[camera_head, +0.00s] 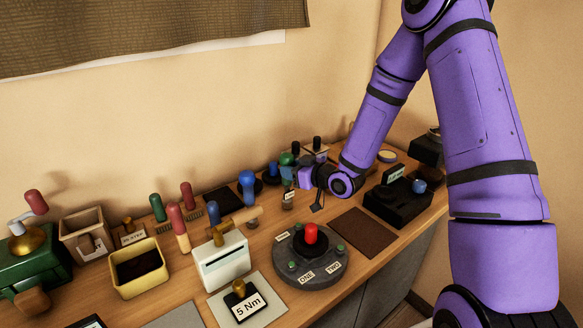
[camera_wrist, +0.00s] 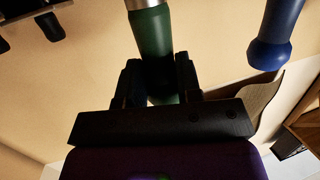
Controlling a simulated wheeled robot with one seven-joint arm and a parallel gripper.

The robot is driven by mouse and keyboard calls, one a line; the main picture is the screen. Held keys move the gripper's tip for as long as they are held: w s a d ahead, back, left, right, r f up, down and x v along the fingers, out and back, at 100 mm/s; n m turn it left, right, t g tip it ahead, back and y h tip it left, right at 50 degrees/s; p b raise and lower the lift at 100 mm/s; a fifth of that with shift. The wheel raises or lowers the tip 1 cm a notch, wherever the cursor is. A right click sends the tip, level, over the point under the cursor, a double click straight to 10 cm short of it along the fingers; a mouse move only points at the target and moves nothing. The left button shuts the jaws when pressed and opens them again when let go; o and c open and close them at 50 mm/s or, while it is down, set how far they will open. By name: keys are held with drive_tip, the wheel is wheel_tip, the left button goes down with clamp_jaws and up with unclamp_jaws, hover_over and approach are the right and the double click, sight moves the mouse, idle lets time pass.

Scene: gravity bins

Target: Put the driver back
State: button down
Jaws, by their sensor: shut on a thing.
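My gripper (camera_wrist: 158,82) is shut on a green handle (camera_wrist: 155,38), which I take to be the driver. In the wrist view the handle stands between the two dark fingers, with a silver collar at the top edge; what lies past the collar is out of frame. In the head view my gripper (camera_head: 300,176) is over the back right of the bench, by a green rounded top (camera_head: 286,159). I cannot tell there whether the held driver touches anything below.
A blue handle (camera_wrist: 276,34) stands right of the held one in the wrist view. In the head view, a round grey base with a red knob (camera_head: 311,234), a white box (camera_head: 221,261), a yellow bin (camera_head: 139,268) and a black device (camera_head: 398,203) crowd the bench. A brown mat (camera_head: 364,232) is bare.

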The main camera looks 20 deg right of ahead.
drive_tip(key=shift+f, duration=0.45)
idle(0.6)
drive_tip(key=c, duration=0.7)
unclamp_jaws()
drive_tip(key=v, duration=1)
drive_tip(key=shift+s+d, duration=0.2)
drive_tip(key=shift+s, duration=0.15)
